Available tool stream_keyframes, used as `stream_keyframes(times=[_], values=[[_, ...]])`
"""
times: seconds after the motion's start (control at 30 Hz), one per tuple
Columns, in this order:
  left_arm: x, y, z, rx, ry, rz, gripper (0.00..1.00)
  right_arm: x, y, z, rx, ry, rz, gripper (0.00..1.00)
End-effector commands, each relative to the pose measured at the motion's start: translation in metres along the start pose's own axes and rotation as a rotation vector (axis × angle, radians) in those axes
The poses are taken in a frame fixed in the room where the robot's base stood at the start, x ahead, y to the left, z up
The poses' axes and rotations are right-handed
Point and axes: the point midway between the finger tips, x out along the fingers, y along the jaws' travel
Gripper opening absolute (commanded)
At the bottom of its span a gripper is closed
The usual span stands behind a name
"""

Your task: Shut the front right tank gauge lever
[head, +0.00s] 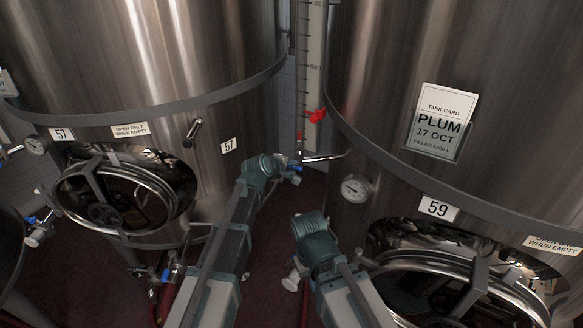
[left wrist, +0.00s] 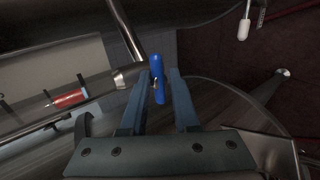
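The tank gauge is a tall pale scale (head: 312,60) between two steel tanks, with a red marker (head: 316,116) on it. A steel pipe (head: 324,158) runs from its foot to the right tank, numbered 59. The small blue lever (head: 295,167) sits at that foot; in the left wrist view the blue lever (left wrist: 158,88) stands between my fingertips. My left gripper (left wrist: 160,78) is open around the lever, one finger on each side; I cannot tell whether either touches it. In the head view my left gripper (head: 288,171) is at the gauge foot.
Tank 57 (head: 130,60) stands at left with a round manway (head: 115,198) and a dial (head: 36,145). Tank 59 (head: 450,60) stands at right with a dial (head: 356,188), a card (head: 440,122) and a manway (head: 440,285). The gap between them is narrow.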

Motion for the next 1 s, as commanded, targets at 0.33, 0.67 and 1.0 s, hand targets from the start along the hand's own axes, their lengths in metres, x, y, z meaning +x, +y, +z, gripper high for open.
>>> stream_keyframes(times=[0.33, 0.67, 1.0], values=[[0.001, 0.002, -0.001, -0.009, -0.002, 0.005, 0.48, 0.000, 0.000, 0.000, 0.000, 0.000, 0.000, 0.00], [0.004, 0.000, -0.008, -0.245, -0.154, 0.011, 0.48, 0.008, -0.001, -0.001, 0.000, 0.000, 0.000, 0.00], [0.009, -0.006, -0.013, -0.683, -0.452, 0.012, 0.48, 0.048, -0.005, -0.003, 0.000, 0.000, 0.000, 0.00]])
